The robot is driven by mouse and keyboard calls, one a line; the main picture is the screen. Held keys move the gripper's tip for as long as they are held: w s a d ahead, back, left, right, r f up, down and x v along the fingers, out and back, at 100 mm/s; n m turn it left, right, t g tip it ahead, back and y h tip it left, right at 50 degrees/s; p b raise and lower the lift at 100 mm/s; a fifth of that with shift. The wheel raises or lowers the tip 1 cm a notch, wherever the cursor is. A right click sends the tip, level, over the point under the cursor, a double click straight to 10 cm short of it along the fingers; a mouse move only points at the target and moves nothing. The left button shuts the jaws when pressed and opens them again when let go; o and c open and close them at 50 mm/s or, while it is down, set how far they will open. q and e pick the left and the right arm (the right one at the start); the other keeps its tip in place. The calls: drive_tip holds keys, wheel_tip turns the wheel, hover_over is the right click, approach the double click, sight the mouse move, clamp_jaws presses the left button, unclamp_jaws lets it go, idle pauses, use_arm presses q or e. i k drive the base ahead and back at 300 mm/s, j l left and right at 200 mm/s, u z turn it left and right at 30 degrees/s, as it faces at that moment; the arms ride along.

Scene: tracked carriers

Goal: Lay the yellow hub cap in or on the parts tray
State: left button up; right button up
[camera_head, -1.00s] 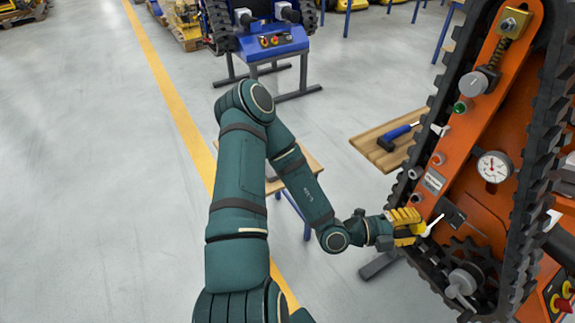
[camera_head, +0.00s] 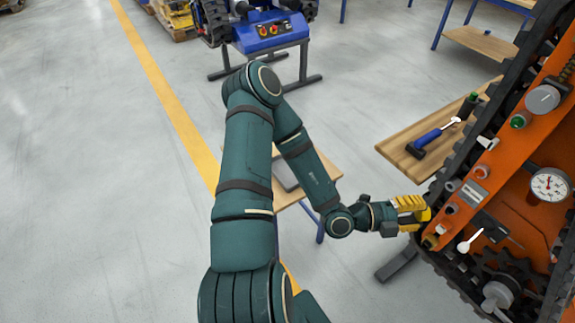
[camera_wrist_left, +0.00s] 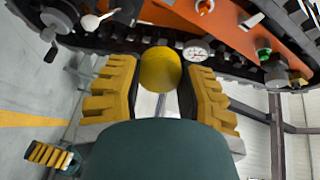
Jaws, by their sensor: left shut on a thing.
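The yellow hub cap (camera_wrist_left: 160,68) is a round disc held between the fingers of my left gripper (camera_wrist_left: 159,95) in the wrist view. In the head view my left gripper (camera_head: 412,212) is shut on it beside the track of the orange carrier; the cap (camera_head: 425,214) is mostly hidden by the fingers there. A flat grey thing (camera_head: 286,173), possibly the parts tray, lies on a small wooden table, partly hidden behind my left arm. My right gripper (camera_wrist_left: 48,155) seems to show at the lower left of the wrist view, too small to judge its fingers.
The orange carrier (camera_head: 505,165) with its black track, gauge and levers stands close on the right. A wooden bench (camera_head: 405,150) holds a blue-handled tool (camera_head: 430,136). The small table's top (camera_head: 318,160) is partly bare. Open floor lies at the left.

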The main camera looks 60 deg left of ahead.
sight(284, 165)
drive_tip(key=j+z, duration=0.1)
drive_tip(key=j, duration=0.35)
drive_tip(key=k+j, duration=0.15)
drive_tip(key=j, duration=0.3)
drive_tip(key=j+z, duration=0.15)
drive_tip(key=j, duration=0.35)
drive_tip(key=k+j+z, duration=0.1)
drive_tip(key=j, duration=0.35)
drive_tip(key=k+j+z, duration=0.1)
drive_tip(key=j, duration=0.35)
drive_tip(key=k, duration=0.1)
